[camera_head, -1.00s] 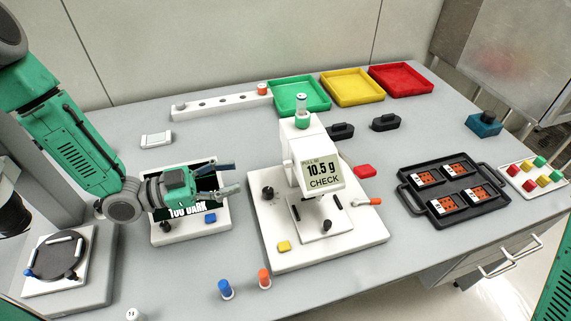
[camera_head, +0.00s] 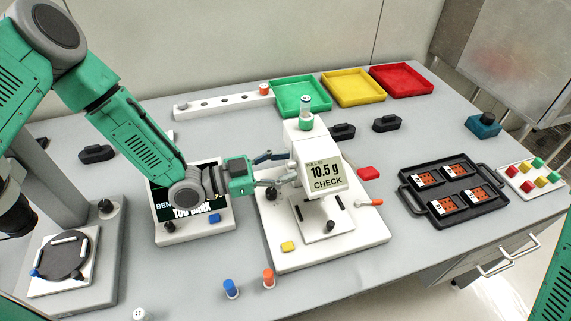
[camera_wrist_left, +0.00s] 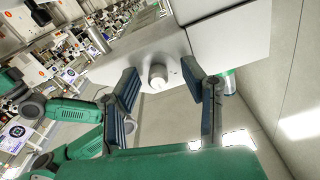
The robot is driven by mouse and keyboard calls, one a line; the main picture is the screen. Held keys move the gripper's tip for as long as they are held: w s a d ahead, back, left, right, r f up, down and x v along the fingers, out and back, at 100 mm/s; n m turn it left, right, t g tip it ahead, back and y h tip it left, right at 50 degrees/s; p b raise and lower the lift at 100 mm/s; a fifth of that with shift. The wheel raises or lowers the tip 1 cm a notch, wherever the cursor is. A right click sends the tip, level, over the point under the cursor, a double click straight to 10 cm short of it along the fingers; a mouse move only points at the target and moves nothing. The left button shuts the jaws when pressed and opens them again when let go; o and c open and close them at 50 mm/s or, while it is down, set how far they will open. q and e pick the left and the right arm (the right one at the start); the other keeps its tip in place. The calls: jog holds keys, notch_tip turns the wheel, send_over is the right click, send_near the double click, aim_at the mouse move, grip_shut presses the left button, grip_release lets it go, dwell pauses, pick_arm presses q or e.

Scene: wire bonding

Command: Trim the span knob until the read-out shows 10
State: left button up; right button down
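The pull tester (camera_head: 304,143) is a white stand on a white base. Its read-out (camera_head: 325,172) shows 10.5 g with CHECK below. My left gripper (camera_head: 289,166) reaches in at the left side of the tester's head with its fingers apart. In the left wrist view a pale round knob (camera_wrist_left: 158,76) sticks out of a white face. The open fingers of my left gripper (camera_wrist_left: 161,68) stand on either side of it, with gaps visible. My right gripper is not in view.
A screen unit (camera_head: 195,229) lies under my left arm. A yellow button (camera_head: 288,246) and an orange-tipped lever (camera_head: 372,202) are on the tester's base. A black tray (camera_head: 409,196) stands to the right. Green (camera_head: 303,108), yellow and red trays are behind.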

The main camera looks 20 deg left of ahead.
pick_arm(q)
jog(key=shift+a, duration=0.25)
grip_shut()
jog(key=shift+w+d+r+n+b, duration=0.15)
jog(key=shift+n+b, duration=0.45)
jog(key=shift+n, duration=0.65)
jog(key=shift+s+d+r+n+b, duration=0.1)
jog(key=shift+d+n+b, duration=0.3)
jog(key=shift+n, duration=0.85)
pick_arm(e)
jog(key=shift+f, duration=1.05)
pick_arm(q)
jog(key=shift+a, duration=0.15)
jog(key=shift+c, duration=0.3)
grip_release()
jog(key=shift+w, duration=0.1)
jog(key=shift+o, duration=0.3)
jog(key=shift+f, duration=0.1)
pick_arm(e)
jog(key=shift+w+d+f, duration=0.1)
